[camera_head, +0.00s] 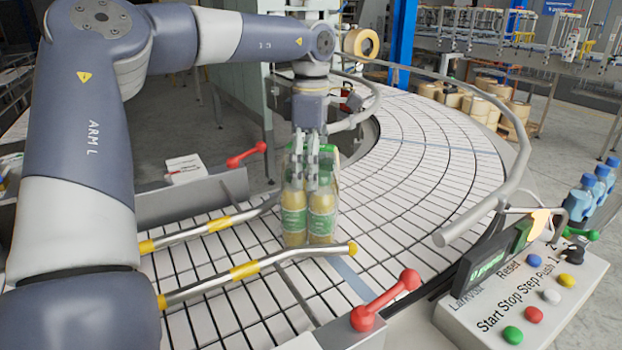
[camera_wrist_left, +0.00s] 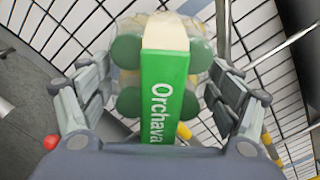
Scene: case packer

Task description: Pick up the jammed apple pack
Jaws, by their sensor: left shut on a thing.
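In the left wrist view the pack's green top strip (camera_wrist_left: 165,97) reads "Orchava", with green caps on both sides, between the two fingers of the left gripper (camera_wrist_left: 160,95). Whether the pack's base touches the belt is hard to tell. My right gripper is not in view.
Two yellow-banded guide rails (camera_head: 262,270) run beside the pack. The slatted conveyor (camera_head: 430,150) curves away to the right, clear of packs. A red-knobbed handle (camera_head: 385,300), a button panel (camera_head: 540,295) and blue bottles (camera_head: 585,195) stand at the right.

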